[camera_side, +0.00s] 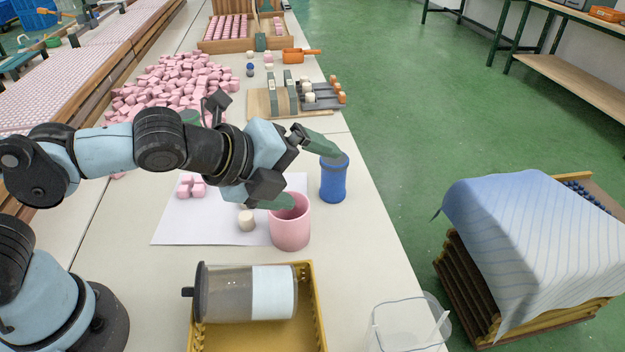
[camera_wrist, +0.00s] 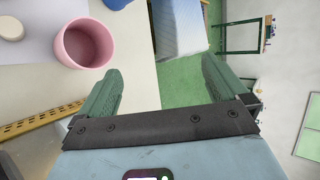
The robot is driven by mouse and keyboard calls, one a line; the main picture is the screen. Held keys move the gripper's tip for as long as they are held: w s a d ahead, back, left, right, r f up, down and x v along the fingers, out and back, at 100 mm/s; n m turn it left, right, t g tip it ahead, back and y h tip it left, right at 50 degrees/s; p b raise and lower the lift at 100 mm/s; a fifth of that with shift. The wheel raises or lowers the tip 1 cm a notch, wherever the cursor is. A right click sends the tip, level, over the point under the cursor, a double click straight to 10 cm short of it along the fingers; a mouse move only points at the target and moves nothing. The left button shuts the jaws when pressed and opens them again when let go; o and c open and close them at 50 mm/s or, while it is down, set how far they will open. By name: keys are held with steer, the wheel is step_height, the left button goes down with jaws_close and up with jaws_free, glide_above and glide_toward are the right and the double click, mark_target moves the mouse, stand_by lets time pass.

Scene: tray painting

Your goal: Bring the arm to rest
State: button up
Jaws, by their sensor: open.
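My gripper (camera_side: 311,172) is open, with its green fingers spread wide and nothing between them. In the side view it hangs above the table by the pink cup (camera_side: 290,228) and the blue container (camera_side: 333,180). One finger reaches toward the top of the blue container, and the other overlaps the cup's rim in the picture. I cannot tell whether either touches. In the wrist view both fingers of my gripper (camera_wrist: 162,92) show, apart and empty, with the pink cup (camera_wrist: 84,44) to the upper left.
A yellow tray (camera_side: 316,300) holding a grey and pale-blue cylinder is at the front. A clear tub (camera_side: 405,325) stands at the front right corner. Pink blocks (camera_side: 165,85) are heaped behind. A white sheet (camera_side: 185,228) lies under my arm. Cloth-covered crates (camera_side: 540,240) stand on the floor at right.

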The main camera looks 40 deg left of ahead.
steer(key=s+a+f+n+g+y, duration=0.1)
steer(key=s+a+n, duration=0.1)
steer(key=a+n, duration=0.7)
steer(key=s+a+f+n+g+y, duration=0.1)
steer(key=s+a+n+g+y, duration=0.1)
steer(key=a+n, duration=0.6)
steer(key=n, duration=0.7)
steer(key=shift+s+a+f+n, duration=0.2)
steer(key=shift+a+n, duration=0.1)
steer(key=shift+a, duration=0.1)
